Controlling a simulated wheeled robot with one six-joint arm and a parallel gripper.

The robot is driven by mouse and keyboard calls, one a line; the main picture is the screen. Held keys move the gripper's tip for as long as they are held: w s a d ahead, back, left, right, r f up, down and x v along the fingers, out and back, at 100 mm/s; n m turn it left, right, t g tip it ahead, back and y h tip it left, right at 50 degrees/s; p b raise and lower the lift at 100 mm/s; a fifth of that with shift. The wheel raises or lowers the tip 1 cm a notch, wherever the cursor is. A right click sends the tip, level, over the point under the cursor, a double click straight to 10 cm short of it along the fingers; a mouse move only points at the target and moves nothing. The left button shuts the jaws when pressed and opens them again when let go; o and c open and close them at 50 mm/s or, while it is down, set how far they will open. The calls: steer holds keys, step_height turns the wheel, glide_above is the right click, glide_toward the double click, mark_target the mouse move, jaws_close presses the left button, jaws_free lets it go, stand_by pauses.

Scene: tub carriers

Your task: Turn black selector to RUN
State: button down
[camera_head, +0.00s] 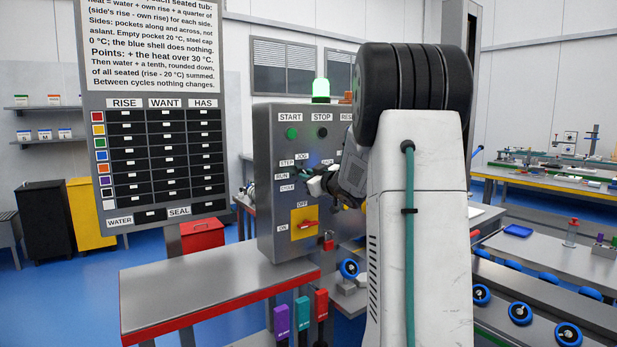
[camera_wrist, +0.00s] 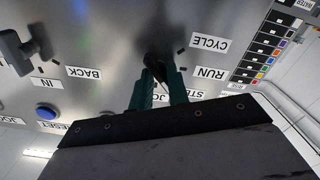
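The black selector (camera_wrist: 154,66) is on the grey control panel (camera_head: 272,225), with the labels CYCLE (camera_wrist: 210,43), RUN (camera_wrist: 211,73), STEP and JOG around it. The wrist view shows the panel turned over. My gripper (camera_wrist: 160,88) reaches the panel, its two teal fingers on either side of the dark handle and apparently shut on it. In the head view my gripper (camera_head: 306,174) is at the selector, beside the RUN label (camera_head: 281,177). The fingers hide much of the handle, so which label it points to cannot be told.
A second dark selector (camera_wrist: 30,46) with IN and BACK labels and a blue button (camera_wrist: 47,112) are nearby. A red main switch (camera_head: 305,225) sits on a yellow plate below, with a red padlock (camera_head: 328,240). A green lamp (camera_head: 320,90) glows on top. A red-edged bench (camera_head: 215,290) stands in front.

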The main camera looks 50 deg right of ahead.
steer(key=shift+n, duration=0.9)
stand_by(0.5)
steer(key=shift+a+f+n, duration=0.1)
steer(key=shift+f+n, duration=0.05)
steer(key=shift+n, duration=2.55)
steer(key=shift+f+n, duration=0.1)
steer(key=shift+n, duration=0.8)
steer(key=c, duration=1.3)
jaws_free()
steer(key=shift+c, duration=0.2)
steer(key=v, duration=0.7)
steer(key=shift+s+a, duration=0.15)
steer(key=shift+s, duration=0.25)
